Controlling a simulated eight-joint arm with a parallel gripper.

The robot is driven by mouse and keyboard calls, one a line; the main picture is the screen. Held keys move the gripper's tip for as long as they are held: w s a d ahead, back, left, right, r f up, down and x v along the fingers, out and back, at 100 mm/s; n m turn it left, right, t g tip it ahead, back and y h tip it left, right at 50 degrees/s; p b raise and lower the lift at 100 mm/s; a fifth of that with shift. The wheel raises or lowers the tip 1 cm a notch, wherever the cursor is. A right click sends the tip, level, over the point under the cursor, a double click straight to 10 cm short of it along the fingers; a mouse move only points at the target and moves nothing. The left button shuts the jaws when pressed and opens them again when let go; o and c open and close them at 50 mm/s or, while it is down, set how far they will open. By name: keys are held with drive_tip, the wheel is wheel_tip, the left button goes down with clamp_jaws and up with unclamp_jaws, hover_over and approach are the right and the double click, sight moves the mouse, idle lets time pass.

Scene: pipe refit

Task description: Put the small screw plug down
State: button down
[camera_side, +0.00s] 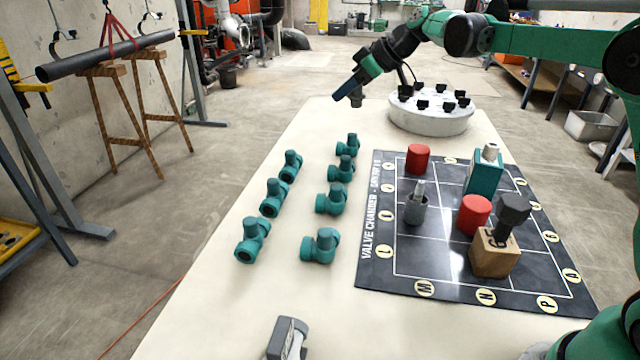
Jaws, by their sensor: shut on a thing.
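My gripper (346,92) is at the top middle of the side view, above the far left part of the table and left of a round white stand. It is shut, its fingers pointing down and left. A small dark grey piece at the fingers, seemingly the small screw plug (356,99), is held above the table. It is small here and partly covered by the blue part of the gripper, so its shape is unclear.
The round white stand (432,118) carries several black knobs. A black mat (400,268) holds red cylinders (418,158), a teal block (484,172), a grey fitting (416,208) and a wooden block (494,254). The table (215,310) front left is clear.

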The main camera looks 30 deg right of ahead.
drive_tip(key=s+a+n+g+y, duration=0.2)
drive_tip(key=s+a+n, duration=0.15)
drive_tip(key=a, duration=0.75)
drive_tip(key=s+a+n+g+y, duration=0.1)
drive_tip(key=s+a+n+g, duration=0.3)
drive_tip(key=a, duration=0.7)
drive_tip(key=s+a+n+y, duration=0.2)
drive_tip(key=s+a, duration=0.4)
drive_tip(key=a, duration=0.6)
drive_tip(key=f, duration=1.9)
drive_tip(key=shift+d+f, duration=0.2)
drive_tip(key=shift+f, duration=0.2)
drive_tip(key=shift+f, duration=0.1)
drive_tip(key=c, duration=0.6)
unclamp_jaws()
drive_tip(key=shift+c, duration=0.2)
